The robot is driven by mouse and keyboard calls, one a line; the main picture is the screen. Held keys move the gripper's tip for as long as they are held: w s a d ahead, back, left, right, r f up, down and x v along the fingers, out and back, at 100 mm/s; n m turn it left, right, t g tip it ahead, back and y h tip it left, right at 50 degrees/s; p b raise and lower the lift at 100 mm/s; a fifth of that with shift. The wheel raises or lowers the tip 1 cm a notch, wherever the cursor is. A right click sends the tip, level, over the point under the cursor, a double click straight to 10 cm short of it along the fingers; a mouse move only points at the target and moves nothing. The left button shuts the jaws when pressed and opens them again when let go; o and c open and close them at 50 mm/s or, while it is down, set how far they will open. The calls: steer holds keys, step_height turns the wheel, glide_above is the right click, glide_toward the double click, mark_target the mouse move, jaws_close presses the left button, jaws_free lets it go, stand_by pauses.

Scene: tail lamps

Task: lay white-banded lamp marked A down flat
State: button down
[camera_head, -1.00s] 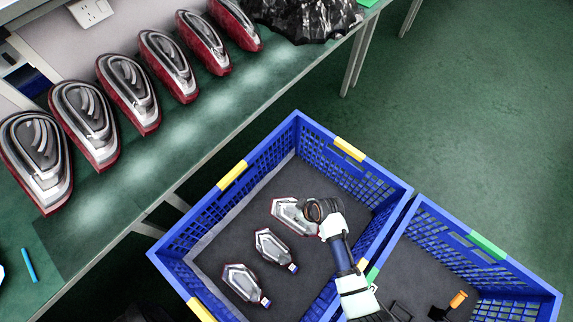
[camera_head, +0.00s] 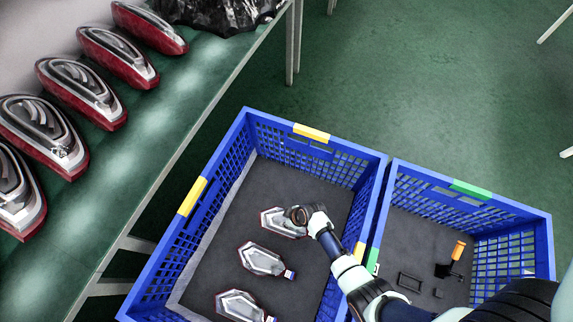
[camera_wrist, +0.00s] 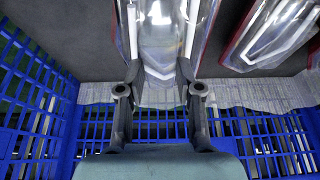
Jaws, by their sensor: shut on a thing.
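In the head view a clear and silver lamp with a red edge (camera_head: 272,221) is at the upper part of the left blue crate (camera_head: 232,128). My gripper (camera_head: 297,214) is at its right end and covers that end. In the wrist view my gripper (camera_wrist: 160,62) has its two fingers along both sides of the lamp (camera_wrist: 162,30), shut on it. The lamp appears flat or nearly so; I cannot tell whether it touches the crate floor. No letter A or white band is legible on it.
Two similar lamps, a middle one (camera_head: 262,259) and a lower one (camera_head: 240,305), lie in the same crate. A second blue crate (camera_head: 520,212) adjoins on the right, holding an orange-handled tool (camera_head: 457,252). Several red lamps (camera_head: 85,92) stand on the green bench (camera_head: 165,125).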

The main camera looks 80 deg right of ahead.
steer(key=shift+f+b, duration=1.25)
steer(key=shift+f, duration=0.95)
steer(key=shift+f, duration=0.2)
steer(key=c, duration=0.8)
jaws_free()
steer(key=shift+r, duration=0.1)
steer(key=shift+o, duration=0.2)
steer(key=shift+r, duration=0.25)
steer(key=p+v, duration=0.7)
steer(key=v, duration=0.4)
steer(key=shift+s+r, duration=0.25)
steer(key=shift+r, duration=0.05)
